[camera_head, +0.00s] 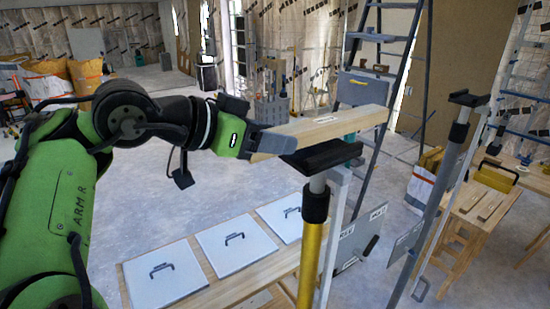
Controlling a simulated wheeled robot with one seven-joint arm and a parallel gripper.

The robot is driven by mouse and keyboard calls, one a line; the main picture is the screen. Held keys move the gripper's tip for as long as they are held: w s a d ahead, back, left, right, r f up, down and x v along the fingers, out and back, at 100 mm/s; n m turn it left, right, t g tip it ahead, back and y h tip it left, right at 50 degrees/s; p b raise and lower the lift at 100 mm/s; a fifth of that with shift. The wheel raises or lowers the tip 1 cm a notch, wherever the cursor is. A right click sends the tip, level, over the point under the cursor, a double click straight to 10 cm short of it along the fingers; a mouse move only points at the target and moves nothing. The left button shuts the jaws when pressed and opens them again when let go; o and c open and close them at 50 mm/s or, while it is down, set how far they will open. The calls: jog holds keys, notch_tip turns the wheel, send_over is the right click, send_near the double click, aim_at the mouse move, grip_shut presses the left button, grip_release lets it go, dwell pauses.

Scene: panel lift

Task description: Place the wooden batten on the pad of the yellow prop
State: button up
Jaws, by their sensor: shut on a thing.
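The pale wooden batten (325,128) is in my gripper (258,142), which is shut on its left end. The batten is roughly level and reaches to the right. The yellow prop (309,262) stands upright at the lower middle, with a black collar and a flat black pad (322,156) on top. The batten's underside is right by the pad in the picture, over or just behind it. I cannot tell whether they touch. The gripper's far finger is hidden.
A grey prop (432,205) with a black top stands to the right. A wooden bench (240,288) with white handled panels (228,243) lies below. A stepladder (412,50) stands behind. A small wooden table (482,205) is at the right. The floor at centre left is clear.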

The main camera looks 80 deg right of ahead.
notch_tip(320, 180, down, 3)
jog(key=shift+f+b, duration=0.1)
jog(key=shift+b, duration=0.25)
jog(key=o, duration=1.2)
jog(key=shift+r, duration=0.2)
jog(key=p+v, duration=0.4)
jog(key=v, duration=0.8)
jog(key=shift+r, duration=0.1)
